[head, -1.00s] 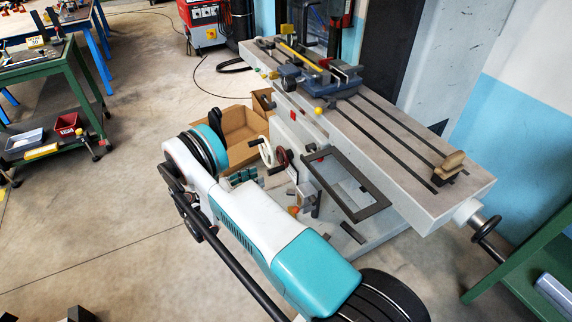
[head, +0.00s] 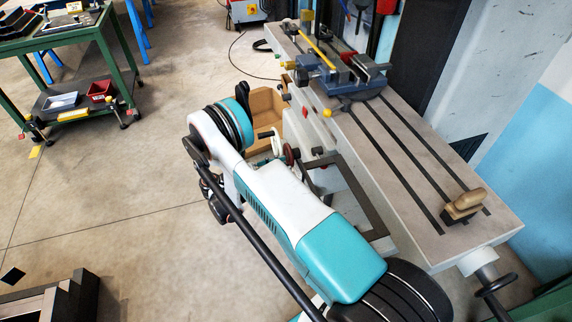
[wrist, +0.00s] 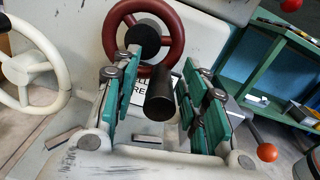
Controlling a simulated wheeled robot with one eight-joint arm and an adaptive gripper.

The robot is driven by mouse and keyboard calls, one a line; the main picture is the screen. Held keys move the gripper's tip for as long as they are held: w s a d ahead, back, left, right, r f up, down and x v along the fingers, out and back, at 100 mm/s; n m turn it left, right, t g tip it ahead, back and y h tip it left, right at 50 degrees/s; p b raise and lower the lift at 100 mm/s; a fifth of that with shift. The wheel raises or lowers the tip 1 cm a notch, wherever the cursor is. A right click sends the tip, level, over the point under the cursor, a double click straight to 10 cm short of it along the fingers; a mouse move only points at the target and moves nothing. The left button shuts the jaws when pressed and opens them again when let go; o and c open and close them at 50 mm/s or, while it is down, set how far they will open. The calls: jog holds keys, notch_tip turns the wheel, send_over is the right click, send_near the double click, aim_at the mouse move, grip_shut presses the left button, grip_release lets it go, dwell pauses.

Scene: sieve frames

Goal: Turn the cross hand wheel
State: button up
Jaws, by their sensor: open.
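A dark red round hand wheel (wrist: 172,42) with a black hub and a black crank handle (wrist: 160,92) is on the machine front in the wrist view. A cream spoked wheel (wrist: 30,68) stands to its left. No label I can read tells which is the cross hand wheel. My gripper (wrist: 157,78) is open, its teal-padded fingers on either side of the black handle. I cannot tell whether either finger touches it. In the head view the red wheel (head: 291,154) and cream wheel (head: 277,146) show partly behind my arm, which hides my gripper there.
The milling machine's long slotted table (head: 410,150) carries a blue vise (head: 345,78) and a wooden-handled brush (head: 463,204). A cardboard box (head: 265,112) is beside the machine. An orange-knobbed lever (wrist: 266,152) is right of my gripper. The floor at left is mostly clear.

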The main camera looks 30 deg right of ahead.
jog(key=shift+c, duration=0.2)
grip_shut()
jog(key=shift+w+d+f+m, duration=0.1)
jog(key=shift+w+m, duration=0.1)
jog(key=shift+m, duration=0.5)
jog(key=shift+w+f+m, duration=0.1)
jog(key=shift+w+m, duration=0.05)
jog(key=shift+m, duration=0.55)
jog(key=shift+o, duration=0.2)
grip_release()
